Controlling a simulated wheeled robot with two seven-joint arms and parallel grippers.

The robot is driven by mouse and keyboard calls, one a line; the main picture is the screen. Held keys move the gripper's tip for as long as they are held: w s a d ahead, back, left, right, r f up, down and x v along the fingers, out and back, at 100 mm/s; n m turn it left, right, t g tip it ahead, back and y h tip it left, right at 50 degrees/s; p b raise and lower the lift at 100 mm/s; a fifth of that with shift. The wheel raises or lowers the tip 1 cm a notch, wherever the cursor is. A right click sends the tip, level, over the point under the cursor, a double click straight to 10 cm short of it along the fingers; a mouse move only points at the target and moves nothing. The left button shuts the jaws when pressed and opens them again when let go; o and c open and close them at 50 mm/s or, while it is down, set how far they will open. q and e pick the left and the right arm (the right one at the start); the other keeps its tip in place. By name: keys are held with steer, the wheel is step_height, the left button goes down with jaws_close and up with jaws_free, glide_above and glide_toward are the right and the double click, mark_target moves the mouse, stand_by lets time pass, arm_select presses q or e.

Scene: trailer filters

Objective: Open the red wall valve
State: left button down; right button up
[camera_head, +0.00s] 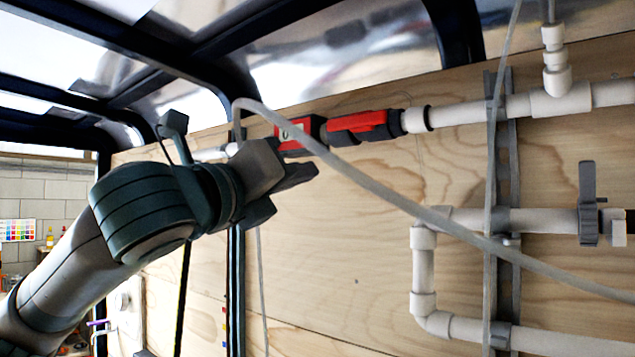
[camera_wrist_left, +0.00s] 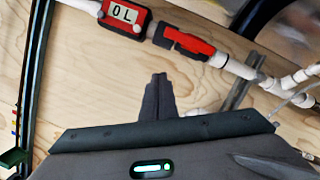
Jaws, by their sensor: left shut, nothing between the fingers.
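The red wall valve (camera_head: 358,122) is a red handle on a black body, set in the white pipe on the wooden wall. Its handle lies along the pipe. It also shows in the left wrist view (camera_wrist_left: 187,42), above and to the right of the fingertips. A red and black meter (camera_head: 297,134) sits on the same pipe to its left, and its display shows in the left wrist view (camera_wrist_left: 124,13). My left gripper (camera_head: 312,173) is shut and empty. In the head view it is below and left of the valve, apart from it. My right gripper is in neither view.
A grey hose (camera_head: 390,200) crosses the head view diagonally in front of the wall. White pipes (camera_head: 424,270) with a grey valve handle (camera_head: 588,203) run lower right. A grey vertical rail (camera_head: 503,150) stands right of the valve. The wood below the valve is bare.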

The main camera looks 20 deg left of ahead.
arm_select(q)
steer(key=shift+v, duration=0.85)
steer(key=shift+s, duration=0.1)
